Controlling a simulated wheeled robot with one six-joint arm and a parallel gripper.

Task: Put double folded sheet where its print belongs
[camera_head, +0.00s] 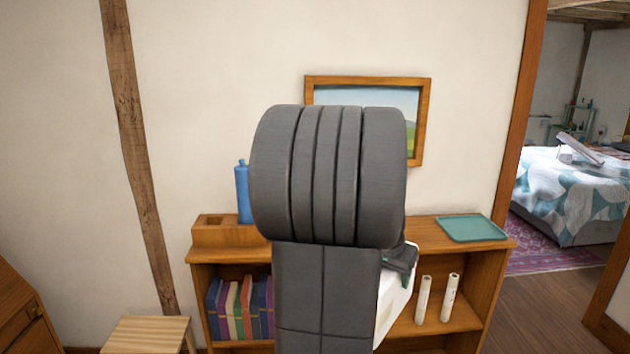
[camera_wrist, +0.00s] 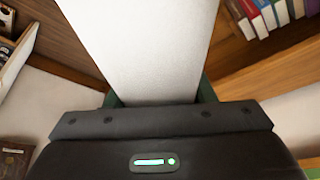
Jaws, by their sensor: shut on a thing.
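A white folded sheet (camera_wrist: 150,45) fills the upper middle of the wrist view, with a plain pale face and no print showing. My gripper (camera_wrist: 158,97) is shut on its near end, with green finger edges on both sides. In the head view the sheet (camera_head: 393,300) shows partly as a white shape in front of the shelf, right of my arm. My gripper (camera_head: 402,258) is mostly hidden there behind my dark arm. I cannot tell the sheet's full outline or its folds.
A wooden bookshelf (camera_head: 497,246) stands against the wall, with books (camera_head: 242,308), two white rolls (camera_head: 436,298), a teal tray (camera_head: 472,228), a wooden box (camera_head: 215,232) and a blue bottle (camera_head: 242,192). A framed picture (camera_head: 418,120) hangs above. A stool (camera_head: 147,335) is at left; a doorway opens right.

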